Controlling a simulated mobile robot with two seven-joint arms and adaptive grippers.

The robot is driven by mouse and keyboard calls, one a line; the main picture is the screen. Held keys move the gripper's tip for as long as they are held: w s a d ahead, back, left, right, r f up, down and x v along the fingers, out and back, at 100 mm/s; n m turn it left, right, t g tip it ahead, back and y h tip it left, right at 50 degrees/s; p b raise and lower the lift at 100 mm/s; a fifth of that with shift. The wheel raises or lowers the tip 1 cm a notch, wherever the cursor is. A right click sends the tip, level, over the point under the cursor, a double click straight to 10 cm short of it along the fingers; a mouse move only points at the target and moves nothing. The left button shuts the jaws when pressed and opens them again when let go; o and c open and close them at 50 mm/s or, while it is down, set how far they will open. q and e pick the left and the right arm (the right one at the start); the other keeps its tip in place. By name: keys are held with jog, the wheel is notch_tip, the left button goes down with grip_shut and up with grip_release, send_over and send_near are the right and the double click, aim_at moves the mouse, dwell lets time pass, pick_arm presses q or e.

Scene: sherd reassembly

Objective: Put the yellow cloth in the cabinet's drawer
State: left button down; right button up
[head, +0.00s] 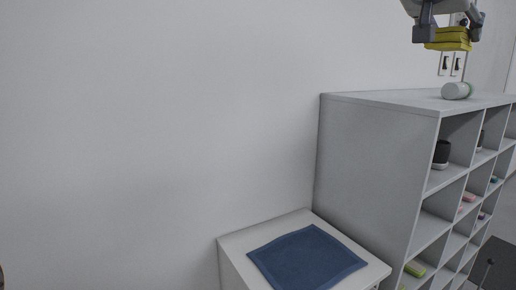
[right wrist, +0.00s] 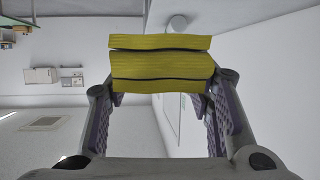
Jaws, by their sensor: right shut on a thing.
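The folded yellow cloth (head: 448,39) is held up in the air by my right gripper (head: 447,28) at the top right of the head view, above the shelf unit. In the right wrist view the cloth (right wrist: 160,65) shows as a stacked yellow block between the two fingers of the gripper (right wrist: 160,98), which is shut on it. A low white cabinet (head: 233,252) stands at the bottom of the head view, with a blue cloth lying flat on its top. No drawer front can be made out. My left gripper is not in view.
A tall grey shelf unit (head: 370,150) with open compartments stands right of the low cabinet. A white cylindrical item (head: 456,91) lies on its top, below my right gripper. The blue cloth (head: 306,258) covers much of the cabinet top. Wall switches (head: 451,65) are behind.

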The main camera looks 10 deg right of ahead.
jog(key=w+a+f+n+t+y, duration=0.2)
jog(key=w+a+f+n+t, duration=0.15)
jog(key=a+f, duration=0.35)
jog(key=w+a+f+n+t+y, duration=0.2)
jog(key=w+a+f+n+y, duration=0.1)
jog(key=w+a+f, duration=0.25)
jog(key=s+a+f+n+t+y, duration=0.1)
jog(key=s+a+f+n+y, duration=0.2)
jog(key=a+f, duration=0.4)
jog(key=s+a+f+n+t+y, duration=0.1)
jog(key=s+a+f+n+y, duration=0.2)
jog(key=a+f, duration=0.4)
notch_tip(320, 180, down, 7)
jog(key=shift+s+r+n+t+y, duration=0.1)
jog(key=shift+s+n+t+y, duration=0.25)
jog(key=shift+s+y, duration=0.25)
jog(key=shift+w+d, duration=0.1)
jog(key=shift+w, duration=0.05)
